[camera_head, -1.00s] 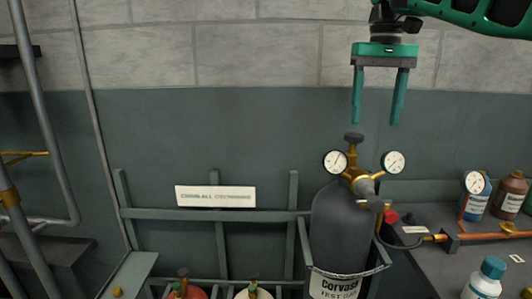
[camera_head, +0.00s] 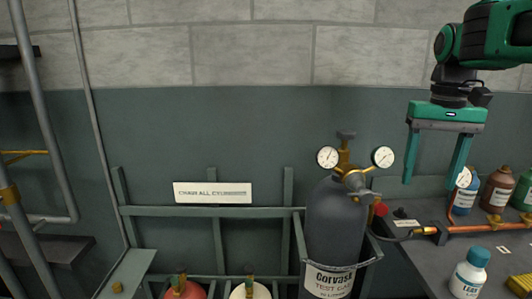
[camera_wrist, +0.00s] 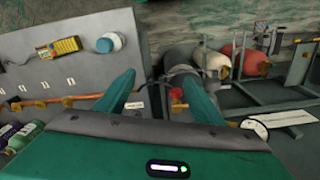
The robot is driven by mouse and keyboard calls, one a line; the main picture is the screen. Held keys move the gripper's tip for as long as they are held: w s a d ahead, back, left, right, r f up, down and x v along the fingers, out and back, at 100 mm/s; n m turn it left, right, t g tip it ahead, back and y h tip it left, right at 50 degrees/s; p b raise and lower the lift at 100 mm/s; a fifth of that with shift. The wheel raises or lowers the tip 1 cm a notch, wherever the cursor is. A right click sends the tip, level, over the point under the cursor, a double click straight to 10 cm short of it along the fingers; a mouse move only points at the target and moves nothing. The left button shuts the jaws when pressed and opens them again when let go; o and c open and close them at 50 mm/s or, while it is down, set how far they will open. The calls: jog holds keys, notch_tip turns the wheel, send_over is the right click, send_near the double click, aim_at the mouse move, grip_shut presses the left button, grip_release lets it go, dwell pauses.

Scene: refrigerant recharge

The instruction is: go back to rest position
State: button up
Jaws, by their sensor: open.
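My gripper (camera_head: 433,180) is open and empty, with its two green fingers pointing down and apart. In the head view it hangs in the air at the right, to the right of the dark gas cylinder (camera_head: 335,222) and its gauges (camera_head: 355,158). Its fingertips show in front of the wall and the back of the bench. In the wrist view both fingers (camera_wrist: 160,95) reach forward with nothing between them. The cylinder also shows there, beyond the right finger (camera_wrist: 178,58). It stands upright in a rack (camera_head: 215,212).
The bench (camera_head: 420,262) at the right carries a white bottle with a teal cap (camera_head: 468,277), several bottles behind, and a copper pipe (camera_head: 480,228). A yellow device (camera_wrist: 60,47) lies on it. Red (camera_head: 186,291) and cream (camera_head: 250,291) cylinders stand low in the rack. The wall above the rack is clear.

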jog(key=s+d+f+m, duration=0.1)
jog(key=s+d+f, duration=0.2)
jog(key=s+f, duration=0.7)
jog(key=s+d+f+m, duration=0.2)
jog(key=s+d+f, duration=0.1)
jog(key=s+f, duration=0.7)
jog(key=shift+s, duration=1.1)
jog(key=shift+d+r, duration=0.1)
jog(key=shift+w+f, duration=0.25)
jog(key=shift+w, duration=0.4)
